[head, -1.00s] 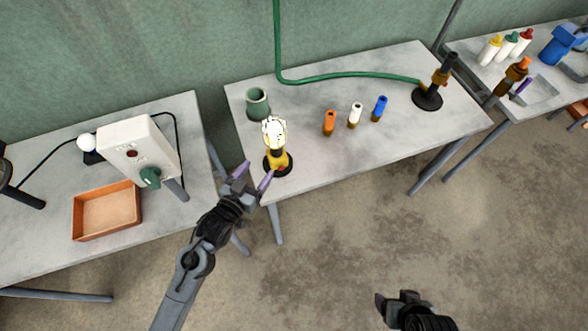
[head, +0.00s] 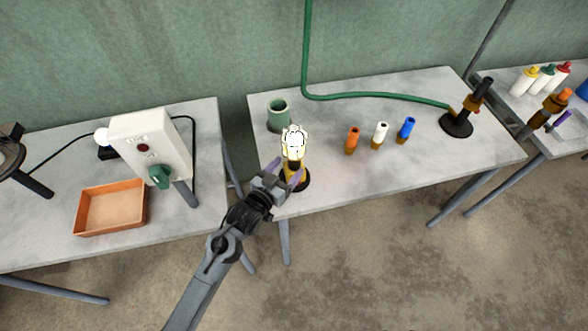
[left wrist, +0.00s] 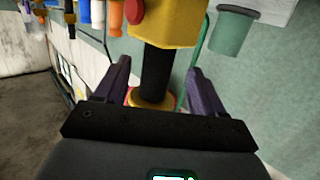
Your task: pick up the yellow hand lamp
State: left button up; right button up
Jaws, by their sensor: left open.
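The yellow hand lamp (head: 294,167) stands upright on a dark round base near the front left corner of the middle table, its top glowing white. In the left wrist view, its yellow head (left wrist: 172,20) and black handle (left wrist: 157,75) show. My left gripper (head: 284,174) is at the lamp, with its purple fingers open. In the left wrist view, the fingers (left wrist: 155,85) stand one on each side of the black handle, with gaps between. My right gripper is not in view.
A green cup (head: 279,116) stands behind the lamp. Orange (head: 352,140), white (head: 380,135) and blue (head: 405,130) handled pieces stand to its right. A black stand (head: 457,123) is at the right. The left table holds a white box (head: 150,148) and an orange tray (head: 82,222).

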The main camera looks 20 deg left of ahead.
aim_at(291, 165)
pick_arm(q)
jog(key=x, duration=0.4)
jog(key=shift+w+d+b, duration=0.1)
jog(key=shift+d+b, duration=0.05)
jog(key=shift+b, duration=0.25)
grip_shut()
